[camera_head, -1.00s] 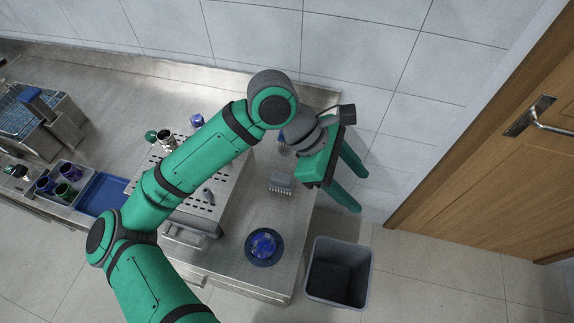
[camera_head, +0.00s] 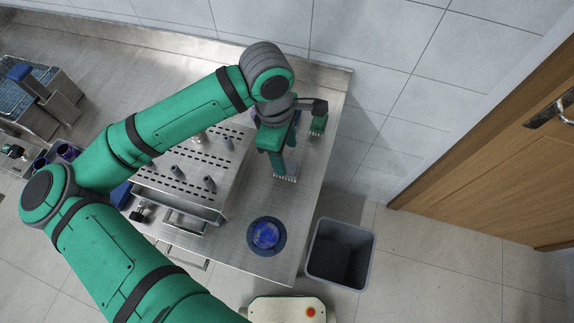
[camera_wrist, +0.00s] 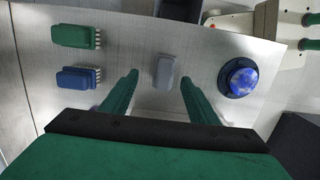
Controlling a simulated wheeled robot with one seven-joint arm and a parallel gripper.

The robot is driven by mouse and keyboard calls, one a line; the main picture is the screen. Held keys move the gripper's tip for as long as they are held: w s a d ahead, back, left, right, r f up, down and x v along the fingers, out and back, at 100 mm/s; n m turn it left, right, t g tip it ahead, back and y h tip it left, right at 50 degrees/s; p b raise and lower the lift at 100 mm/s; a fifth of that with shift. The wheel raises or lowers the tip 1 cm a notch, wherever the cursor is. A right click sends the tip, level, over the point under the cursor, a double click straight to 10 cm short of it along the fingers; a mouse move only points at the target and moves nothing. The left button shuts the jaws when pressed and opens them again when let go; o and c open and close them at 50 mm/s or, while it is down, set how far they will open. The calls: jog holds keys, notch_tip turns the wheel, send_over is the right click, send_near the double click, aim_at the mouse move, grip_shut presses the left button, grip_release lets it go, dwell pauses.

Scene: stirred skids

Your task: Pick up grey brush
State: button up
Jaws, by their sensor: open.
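The grey brush (camera_wrist: 165,72) lies on the steel counter, in the middle of the wrist view, in line with the gap between my fingertips. In the head view the grey brush (camera_head: 291,171) is partly hidden by my gripper (camera_head: 284,159), and its pale bristles show at its lower edge. In the wrist view my gripper (camera_wrist: 159,79) is open and empty, with one finger to each side of the brush. I cannot tell how far above the counter the fingertips are.
A green brush (camera_wrist: 74,36) and a blue brush (camera_wrist: 76,77) lie left in the wrist view. A blue bowl (camera_wrist: 238,77) stands right. A perforated steel box (camera_head: 190,175) with pegs stands left of my gripper. A grey bin (camera_head: 340,253) stands beyond the counter edge.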

aim_at(287, 164)
jog(key=shift+s+d+f, duration=0.1)
jog(key=shift+s+f, duration=0.1)
jog(key=shift+f, duration=0.65)
jog(key=shift+s+d+f, duration=0.1)
jog(key=shift+s+f, duration=0.05)
jog(key=shift+f, duration=0.75)
jog(key=shift+s+f, duration=0.2)
jog(key=shift+f, duration=0.65)
jog(key=shift+c, duration=0.6)
jog(key=c, duration=1)
jog(key=shift+a, duration=0.1)
jog(key=shift+c, duration=0.2)
jog(key=shift+r, duration=0.15)
